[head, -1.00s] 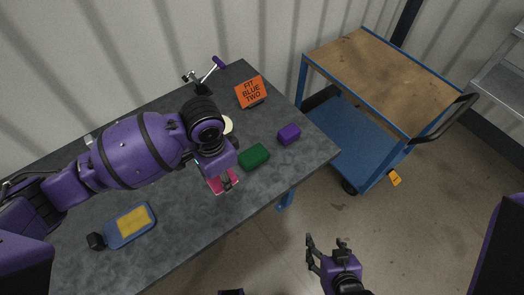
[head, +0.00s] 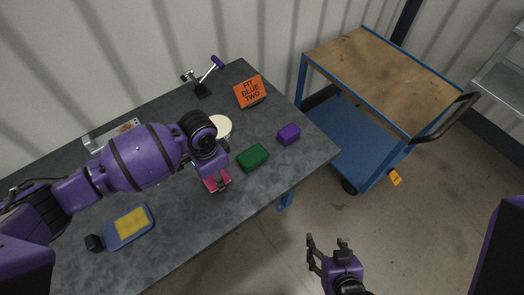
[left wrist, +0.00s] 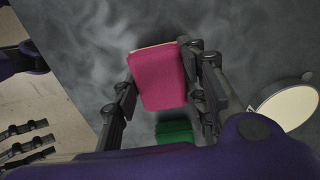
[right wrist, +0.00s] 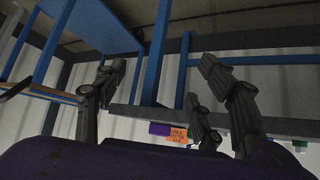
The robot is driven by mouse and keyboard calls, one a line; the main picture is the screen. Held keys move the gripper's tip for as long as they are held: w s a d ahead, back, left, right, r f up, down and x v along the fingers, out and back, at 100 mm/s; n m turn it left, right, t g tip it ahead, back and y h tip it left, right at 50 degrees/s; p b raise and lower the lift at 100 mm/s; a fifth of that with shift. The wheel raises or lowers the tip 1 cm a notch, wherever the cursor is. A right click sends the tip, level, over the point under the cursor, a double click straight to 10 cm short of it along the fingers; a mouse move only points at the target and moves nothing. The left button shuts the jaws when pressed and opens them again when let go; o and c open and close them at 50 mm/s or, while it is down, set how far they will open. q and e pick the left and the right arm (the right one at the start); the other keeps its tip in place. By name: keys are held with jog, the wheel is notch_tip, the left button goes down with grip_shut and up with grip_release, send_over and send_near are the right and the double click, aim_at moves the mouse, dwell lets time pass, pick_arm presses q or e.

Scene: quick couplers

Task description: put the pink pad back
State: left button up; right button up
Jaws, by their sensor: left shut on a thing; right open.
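The pink pad (head: 217,184) is in my left gripper (head: 215,177) over the front part of the dark table (head: 187,220). In the left wrist view the pink pad (left wrist: 158,78) sits between the two fingers, which are shut on it from both sides. A thin pale edge shows along one end of it. Whether the pad touches the table is hard to tell. My right gripper (head: 326,243) is open and empty, out over the floor beyond the table's front edge.
A green block (head: 253,157) and a purple block (head: 289,134) lie right of my left gripper. A white disc (head: 223,125) is behind it. An orange sign (head: 250,92), a clamp (head: 203,82) and a blue-yellow item (head: 130,224) stand around. A blue cart (head: 372,130) is at right.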

pick_arm(q)
jog(key=shift+s+f, duration=0.1)
jog(key=shift+f, duration=0.2)
jog(key=o, duration=1.1)
jog(key=shift+o, duration=0.2)
pick_arm(e)
jog(key=shift+s+f, duration=0.2)
jog(key=shift+s, duration=0.1)
jog(key=shift+w, duration=0.1)
